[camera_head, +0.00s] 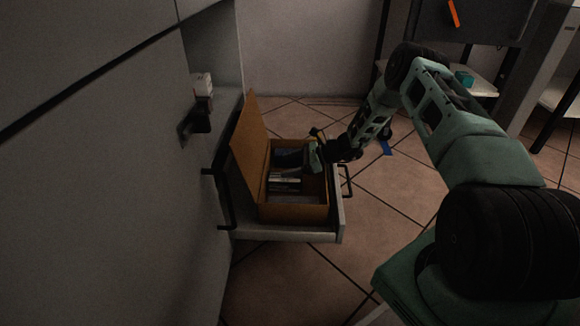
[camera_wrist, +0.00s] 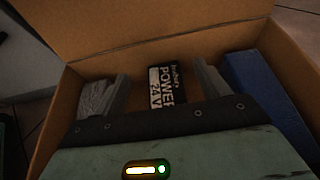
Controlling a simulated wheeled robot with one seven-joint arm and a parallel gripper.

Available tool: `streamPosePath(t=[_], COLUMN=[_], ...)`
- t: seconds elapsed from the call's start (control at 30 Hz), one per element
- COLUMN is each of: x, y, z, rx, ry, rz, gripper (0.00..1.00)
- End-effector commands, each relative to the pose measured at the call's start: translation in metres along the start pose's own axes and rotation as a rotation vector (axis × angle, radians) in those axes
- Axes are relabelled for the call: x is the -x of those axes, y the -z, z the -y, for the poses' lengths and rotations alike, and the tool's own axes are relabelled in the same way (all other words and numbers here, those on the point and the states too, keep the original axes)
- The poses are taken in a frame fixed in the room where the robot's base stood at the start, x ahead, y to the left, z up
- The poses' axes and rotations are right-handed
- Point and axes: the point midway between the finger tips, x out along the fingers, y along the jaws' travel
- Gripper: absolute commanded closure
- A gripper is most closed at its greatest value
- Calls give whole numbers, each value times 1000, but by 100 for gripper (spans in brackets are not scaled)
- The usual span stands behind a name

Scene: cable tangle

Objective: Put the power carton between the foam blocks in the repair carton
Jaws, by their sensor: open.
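The repair carton (camera_head: 292,213) is an open brown box with its flap (camera_head: 247,150) raised at the left. It also shows around my gripper in the wrist view (camera_wrist: 168,44). The power carton (camera_wrist: 167,85), black and white with "POWER 24 V" lettering, is inside the box, between my finger tips in the wrist view. Contact with the fingers cannot be told. A blue foam block (camera_wrist: 258,88) lies along the right side of the box there. The second foam block cannot be made out. My gripper (camera_wrist: 157,86) is open, reaching down into the box; it shows small in the head view (camera_head: 314,157).
The repair carton stands on a pale open drawer or shelf (camera_head: 290,234) with dark handles at its sides. A grey cabinet front (camera_head: 110,180) fills the left. Tiled floor (camera_head: 390,205) lies open at the right.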

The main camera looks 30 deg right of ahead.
Motion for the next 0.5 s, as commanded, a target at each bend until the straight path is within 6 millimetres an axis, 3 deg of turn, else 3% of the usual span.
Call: streamPosePath(t=[0.3, 0.5], x=[72, 105], y=[-4, -2], z=[0, 0], rx=[-3, -2], ry=[3, 2], rz=[0, 0], gripper=[26, 26])
